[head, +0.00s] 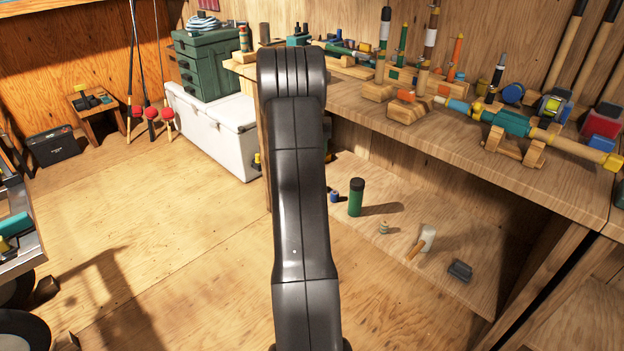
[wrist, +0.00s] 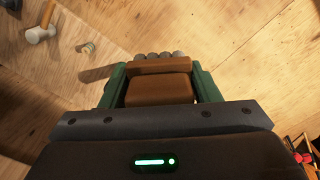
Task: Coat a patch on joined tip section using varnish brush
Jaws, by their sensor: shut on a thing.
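My gripper (wrist: 160,82) shows in the wrist view with its two green fingers on either side of a brown block-like thing. It is shut on this thing, which looks like the varnish brush (wrist: 158,93), with several grey rounded ends beyond a wooden bar. In the head view my arm hides the gripper and what it holds. A rod-like piece with blue, yellow, teal and wooden parts, perhaps the joined tip section (head: 518,124), lies across wooden rests (head: 513,152) on the bench at the right. I cannot tell where a patch on it is.
The workbench (head: 400,118) holds several upright handles, blocks and reels. A white chest (head: 215,130) stands left of the bench. The floor at left centre is clear.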

